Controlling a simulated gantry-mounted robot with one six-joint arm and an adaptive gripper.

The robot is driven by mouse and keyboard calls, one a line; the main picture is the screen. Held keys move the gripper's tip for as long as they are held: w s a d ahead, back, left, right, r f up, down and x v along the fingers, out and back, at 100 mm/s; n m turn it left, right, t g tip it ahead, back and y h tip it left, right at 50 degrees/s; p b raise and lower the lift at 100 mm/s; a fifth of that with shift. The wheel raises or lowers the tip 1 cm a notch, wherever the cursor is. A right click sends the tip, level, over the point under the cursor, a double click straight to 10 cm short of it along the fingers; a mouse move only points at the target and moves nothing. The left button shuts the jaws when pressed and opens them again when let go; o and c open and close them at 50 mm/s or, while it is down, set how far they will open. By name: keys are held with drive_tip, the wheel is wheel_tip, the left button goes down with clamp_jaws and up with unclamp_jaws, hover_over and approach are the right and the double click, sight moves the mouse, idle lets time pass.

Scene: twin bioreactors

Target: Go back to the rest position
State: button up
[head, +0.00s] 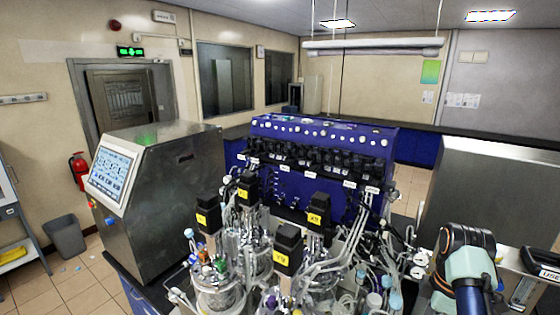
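Part of my arm (466,262), pale green with a dark joint and an orange ring, shows at the lower right, beside the tubing at the right end of the bioreactors. I cannot make out my gripper or its fingertips in the head view, so I cannot tell what it holds. The twin bioreactors stand at the lower middle: a glass vessel (218,288) at the left and more glassware to its right, topped by black motor blocks (288,248) with yellow labels.
A blue pump unit (310,150) stands behind the vessels. A steel control cabinet (170,200) with a touchscreen (112,176) is at the left. A large grey cabinet (490,195) stands behind my arm. Loose tubes crowd the space between vessels and arm.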

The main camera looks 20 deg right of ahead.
drive_tip(key=w+a+f+m+t+h, duration=0.2)
drive_tip(key=w+a+f+t, duration=0.15)
drive_tip(key=w+a, duration=0.7)
drive_tip(key=w+a+f+m+t, duration=0.2)
drive_tip(key=w+a+t, duration=0.1)
drive_tip(key=a, duration=1.2)
drive_tip(key=s+a+r+m+t, duration=0.1)
drive_tip(key=s+a+r+t, duration=0.1)
drive_tip(key=s+a, duration=0.2)
drive_tip(key=s+a+r+m+t+y, duration=0.1)
drive_tip(key=s+a+r+t, duration=0.1)
drive_tip(key=a, duration=0.8)
drive_tip(key=s+a+r+m+t+y, duration=0.1)
drive_tip(key=s+a+r+m+t, duration=0.1)
drive_tip(key=s+a, duration=0.4)
drive_tip(key=shift+a+r, duration=0.75)
drive_tip(key=shift+a, duration=0.25)
